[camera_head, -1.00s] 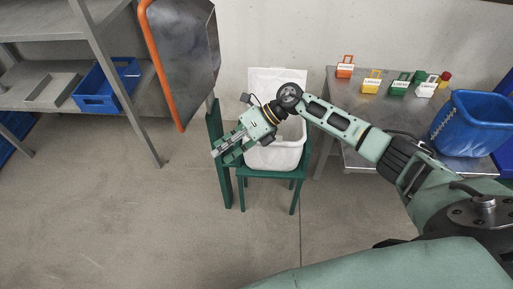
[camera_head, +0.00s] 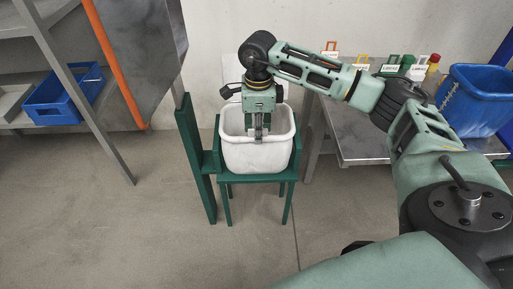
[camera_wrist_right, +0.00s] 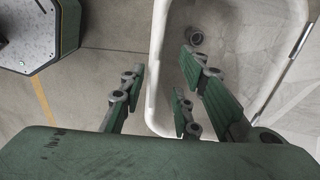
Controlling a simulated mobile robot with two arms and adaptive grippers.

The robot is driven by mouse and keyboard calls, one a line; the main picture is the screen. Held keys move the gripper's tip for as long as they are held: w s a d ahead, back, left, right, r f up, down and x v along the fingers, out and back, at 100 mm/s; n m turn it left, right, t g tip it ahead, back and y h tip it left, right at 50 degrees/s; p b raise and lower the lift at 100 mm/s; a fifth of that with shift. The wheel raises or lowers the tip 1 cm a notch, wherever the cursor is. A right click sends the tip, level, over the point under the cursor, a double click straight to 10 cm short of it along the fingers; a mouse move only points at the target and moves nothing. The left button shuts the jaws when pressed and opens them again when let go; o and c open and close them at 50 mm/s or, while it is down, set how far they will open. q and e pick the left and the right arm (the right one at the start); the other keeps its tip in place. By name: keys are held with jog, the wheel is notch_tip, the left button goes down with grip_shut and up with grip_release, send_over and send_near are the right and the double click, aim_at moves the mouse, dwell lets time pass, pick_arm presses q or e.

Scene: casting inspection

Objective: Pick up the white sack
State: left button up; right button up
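A white open-topped container (camera_head: 257,157) stands on a green chair-like stand (camera_head: 258,178) in the head view; I see no separate sack. In the right wrist view its pale rim (camera_wrist_right: 156,70) and creased grey-white inside (camera_wrist_right: 245,50) show. My right gripper (camera_head: 259,134) points down over the container. In the right wrist view, its fingers (camera_wrist_right: 160,92) are apart, one group over the outside of the rim and the other over the inside, with nothing visible gripped. Whether they touch the wall I cannot tell. My left gripper is out of view.
A metal table (camera_head: 352,145) to the right bears small tagged items and a blue bin (camera_head: 474,100). An orange-edged metal panel (camera_head: 140,50) hangs at upper left, near shelving with a blue crate (camera_head: 58,97). The floor in front is clear.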

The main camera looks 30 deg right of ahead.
jog(key=shift+s+f, duration=0.1)
jog(key=shift+f, duration=1.4)
pick_arm(q)
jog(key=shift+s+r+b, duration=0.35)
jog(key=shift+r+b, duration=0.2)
jog(key=shift+b, duration=0.2)
pick_arm(e)
notch_tip(320, 180, down, 5)
jog(key=shift+s+a, duration=0.1)
jog(key=shift+a, duration=0.05)
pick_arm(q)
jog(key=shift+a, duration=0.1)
pick_arm(e)
jog(key=shift+c, duration=0.5)
grip_shut()
jog(key=shift+r, duration=0.1)
